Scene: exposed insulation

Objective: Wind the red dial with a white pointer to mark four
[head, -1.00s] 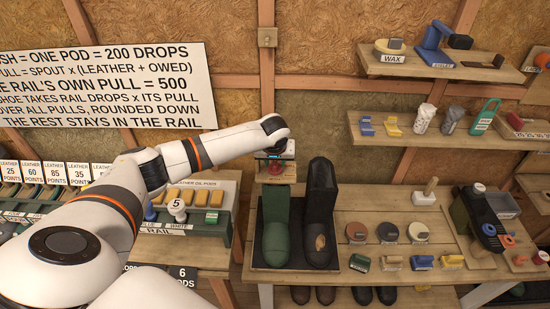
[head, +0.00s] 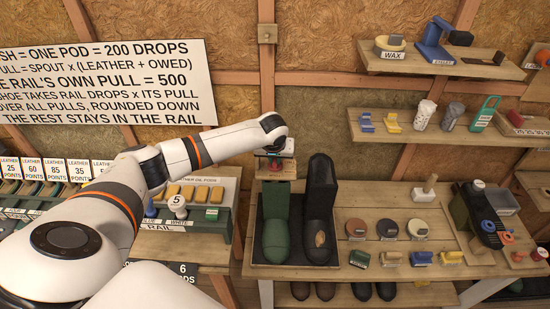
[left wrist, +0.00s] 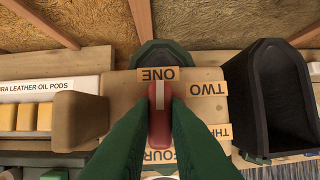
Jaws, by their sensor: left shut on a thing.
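The red dial (left wrist: 159,130) shows in the left wrist view on a wooden board. Its white pointer (left wrist: 160,95) points up at the ONE label (left wrist: 158,74). The TWO label (left wrist: 207,89) is at the upper right and the THREE label (left wrist: 217,132) is at the right, partly cut off by my finger. The FOUR label (left wrist: 160,156) is below the dial, partly hidden. My left gripper (left wrist: 159,112) is shut on the dial, one green finger on each side. In the head view my left gripper (head: 274,153) is over the board behind the boots. My right gripper is not in view.
A brown block (left wrist: 80,121) stands on the board left of the dial. A green boot (head: 276,225) and a black boot (head: 320,200) stand in front of the board. Oil pods (head: 187,192) sit at the left; shelves hang at the right.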

